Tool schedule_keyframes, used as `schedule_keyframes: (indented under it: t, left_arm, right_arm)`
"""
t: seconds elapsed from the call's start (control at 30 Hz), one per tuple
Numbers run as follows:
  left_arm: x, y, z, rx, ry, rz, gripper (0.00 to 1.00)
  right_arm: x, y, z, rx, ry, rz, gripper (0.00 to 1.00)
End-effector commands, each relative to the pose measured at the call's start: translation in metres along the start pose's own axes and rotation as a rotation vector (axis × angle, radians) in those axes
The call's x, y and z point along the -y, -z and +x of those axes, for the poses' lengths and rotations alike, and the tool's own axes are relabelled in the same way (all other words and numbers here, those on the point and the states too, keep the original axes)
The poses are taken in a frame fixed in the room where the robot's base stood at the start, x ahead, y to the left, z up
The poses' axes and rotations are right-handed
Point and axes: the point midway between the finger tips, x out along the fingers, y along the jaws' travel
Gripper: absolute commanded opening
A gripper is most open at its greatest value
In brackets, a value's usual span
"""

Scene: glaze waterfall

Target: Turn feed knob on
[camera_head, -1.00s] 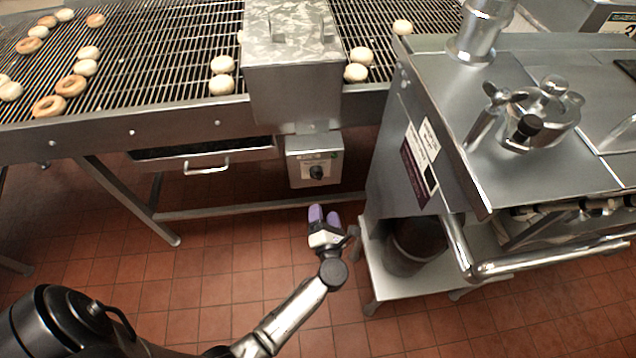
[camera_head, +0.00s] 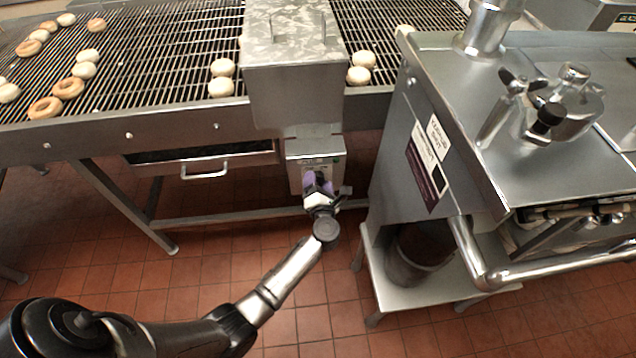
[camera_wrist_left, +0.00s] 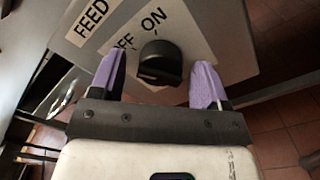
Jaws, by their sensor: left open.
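The feed knob (camera_wrist_left: 160,62) is a black round knob on a grey control box (camera_head: 300,150) below the conveyor's hood. In the left wrist view, labels reading FEED, a partly hidden OFF, and ON sit above it. My left gripper (camera_head: 318,182) has purple fingertips and is open in front of the box, hiding the knob in the head view. In the left wrist view the open fingers (camera_wrist_left: 160,85) stand on either side of the knob, with a gap to each side. Whether they touch the box face cannot be told. My right gripper is not in view.
The wire conveyor (camera_head: 180,50) carries several doughnuts. A drawer (camera_head: 205,168) hangs left of the box. A steel glazing machine (camera_head: 400,150) with a front rail (camera_head: 540,272) stands close on the right, a dark bucket (camera_head: 420,250) beneath it. The tiled floor in front is open.

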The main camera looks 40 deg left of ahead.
Motion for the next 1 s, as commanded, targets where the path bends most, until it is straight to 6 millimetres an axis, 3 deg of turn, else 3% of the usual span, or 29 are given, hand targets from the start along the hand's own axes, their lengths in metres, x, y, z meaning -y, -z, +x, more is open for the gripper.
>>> schedule_keyframes:
  t: [0.43, 0.9, 1.0]
  left_arm:
    - [-0.0003, -0.0003, 0.0069, 0.001, 0.0, 0.001, 0.69]
    - [-0.0002, -0.0003, 0.0066, 0.001, 0.0, 0.0, 0.25]
    - [-0.0003, -0.0005, 0.0066, 0.0, 0.0, 0.002, 0.23]
  right_arm:
    - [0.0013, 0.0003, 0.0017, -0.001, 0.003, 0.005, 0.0]
    - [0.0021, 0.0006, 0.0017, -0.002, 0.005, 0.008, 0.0]
    - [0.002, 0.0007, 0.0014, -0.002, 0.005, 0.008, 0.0]
